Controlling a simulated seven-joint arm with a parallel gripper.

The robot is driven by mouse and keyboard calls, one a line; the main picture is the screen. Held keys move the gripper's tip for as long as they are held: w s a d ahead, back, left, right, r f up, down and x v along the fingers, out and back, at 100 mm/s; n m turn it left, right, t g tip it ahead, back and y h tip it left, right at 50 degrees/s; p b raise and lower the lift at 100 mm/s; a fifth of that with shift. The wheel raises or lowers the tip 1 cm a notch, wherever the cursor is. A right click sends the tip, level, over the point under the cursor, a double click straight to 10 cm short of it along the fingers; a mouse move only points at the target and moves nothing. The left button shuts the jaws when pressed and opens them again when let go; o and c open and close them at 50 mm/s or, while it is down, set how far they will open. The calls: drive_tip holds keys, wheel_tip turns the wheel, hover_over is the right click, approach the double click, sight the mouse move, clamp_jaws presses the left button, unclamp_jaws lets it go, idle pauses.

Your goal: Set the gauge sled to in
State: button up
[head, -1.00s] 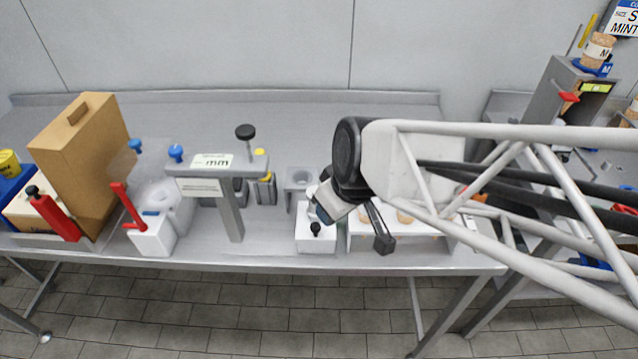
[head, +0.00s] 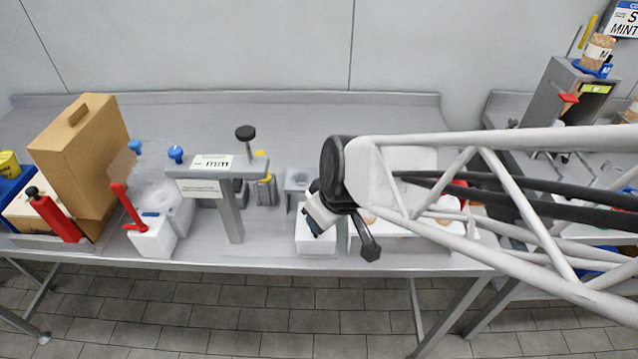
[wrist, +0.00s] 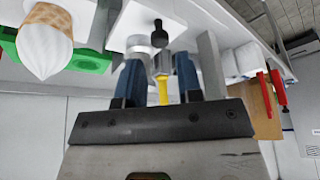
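A white block (head: 316,246) stands at the table's front edge, behind and below my gripper (head: 318,216) in the head view. Its small black knob (wrist: 159,36) shows in the wrist view, ahead of the fingers; my gripper hides it in the head view. This may be the gauge sled, but I see no label on it. My gripper (wrist: 158,80) is open: its two blue fingers stand apart with nothing held between them. A grey stand (head: 230,215) with a scale plate and a black-topped post is left of the block.
A grey ring holder (head: 298,180) stands behind the block. A white rack (head: 375,240) is close on its right, partly hidden by my arm. A white unit with a red lever (head: 128,205) and a cardboard box (head: 82,150) stand left. The back of the table is clear.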

drive_tip(key=shift+x, duration=2.4)
drive_tip(key=shift+c, duration=0.4)
clamp_jaws()
